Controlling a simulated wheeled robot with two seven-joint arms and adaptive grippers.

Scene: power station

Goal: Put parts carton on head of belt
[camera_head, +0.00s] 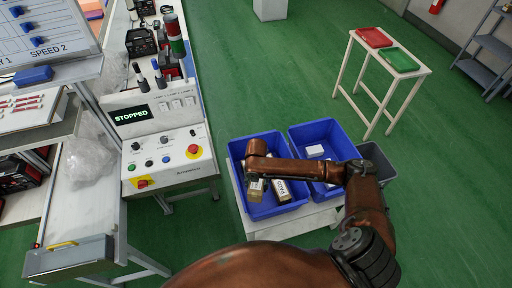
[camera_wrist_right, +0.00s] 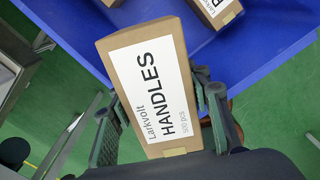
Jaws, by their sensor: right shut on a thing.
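A brown parts carton (camera_wrist_right: 155,75) with a white "Larkvolt HANDLES" label sits between the fingers of my right gripper (camera_wrist_right: 160,92). The gripper is shut on it. In the head view the held carton (camera_head: 256,191) shows at the left blue bin (camera_head: 258,216), under my right gripper (camera_head: 256,178). I cannot tell whether it touches the bin floor. A second carton (camera_head: 283,191) lies in that bin beside it. The conveyor with its control panel (camera_head: 168,158) stands to the left; its display reads "STOPPED". My left gripper is not in view.
A right blue bin (camera_head: 325,135) with small white-labelled items adjoins the left one on a light stand (camera_head: 305,222). A grey bin (camera_head: 378,160) is beyond it. A rack with red and green trays (camera_head: 400,60) stands far right. Green floor between is clear.

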